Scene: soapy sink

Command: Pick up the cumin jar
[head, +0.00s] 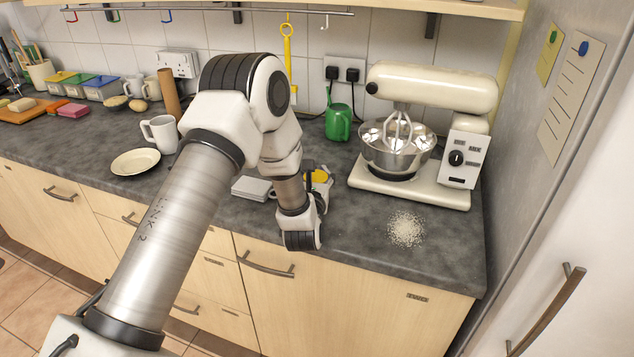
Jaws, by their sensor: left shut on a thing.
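My left arm reaches across the counter, and its gripper (318,186) is low over the worktop, left of the mixer. The gripper is shut on a small yellow-topped thing (320,176), which looks like the cumin jar. Its label cannot be read, and most of it is hidden behind the wrist and fingers. I cannot tell whether it is touching the counter. My right gripper is not in view.
A cream stand mixer (412,186) with a steel bowl stands to the right. Spilled white grains (406,229) lie before it. A green mug (338,122) is behind; a white pad (251,188), white mug (160,134) and plate (135,162) are left.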

